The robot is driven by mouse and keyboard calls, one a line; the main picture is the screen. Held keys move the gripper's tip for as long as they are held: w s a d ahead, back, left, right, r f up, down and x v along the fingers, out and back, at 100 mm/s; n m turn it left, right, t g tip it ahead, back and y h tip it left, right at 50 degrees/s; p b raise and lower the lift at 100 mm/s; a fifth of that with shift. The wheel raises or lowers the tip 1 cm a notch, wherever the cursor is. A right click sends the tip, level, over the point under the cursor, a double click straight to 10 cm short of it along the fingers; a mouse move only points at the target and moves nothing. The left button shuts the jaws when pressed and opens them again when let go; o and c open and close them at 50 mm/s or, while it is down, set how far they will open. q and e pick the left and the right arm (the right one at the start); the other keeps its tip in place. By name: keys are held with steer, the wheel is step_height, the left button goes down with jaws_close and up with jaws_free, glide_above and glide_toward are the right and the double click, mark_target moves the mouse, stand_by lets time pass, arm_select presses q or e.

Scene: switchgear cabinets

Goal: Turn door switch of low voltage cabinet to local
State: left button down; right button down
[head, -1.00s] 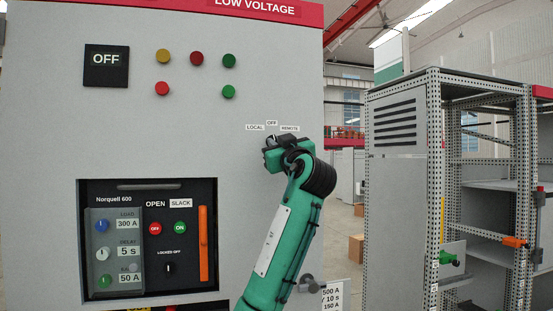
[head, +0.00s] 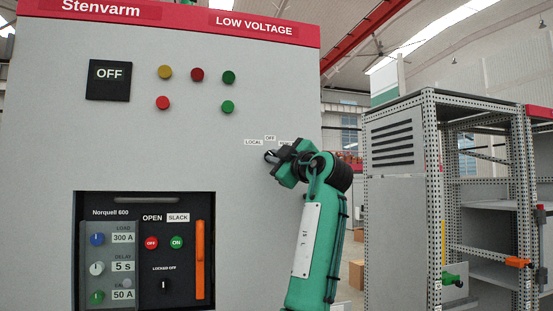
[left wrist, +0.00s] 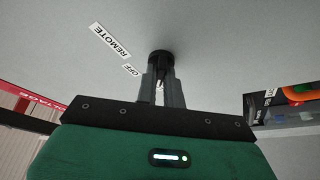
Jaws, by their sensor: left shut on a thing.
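The low voltage cabinet (head: 180,150) shows a grey door with a small dark door switch (left wrist: 160,57) below labels reading LOCAL, OFF and a partly hidden REMOTE (head: 268,140). My left gripper (head: 272,157) is at the switch, shut on it, with its green arm coming up from below. In the left wrist view, the two dark fingers (left wrist: 160,84) close around the round black switch. The labels OFF and REMOTE show to its upper left there; LOCAL does not show. The switch's pointer direction is hidden by the fingers. My right gripper is not in view.
A recessed breaker panel (head: 147,203) with coloured knobs and an orange handle (head: 200,258) lies lower left of the switch. Several indicator lamps and an OFF plate (head: 109,80) sit above it. An open-framed cabinet (head: 395,200) stands at the right, apart from my arm.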

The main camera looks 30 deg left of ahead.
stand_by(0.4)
arm_select(q)
steer(key=c, duration=1.5)
jaws_free()
steer(key=b+v, duration=0.6)
steer(key=v, duration=0.8)
steer(key=shift+r, duration=0.1)
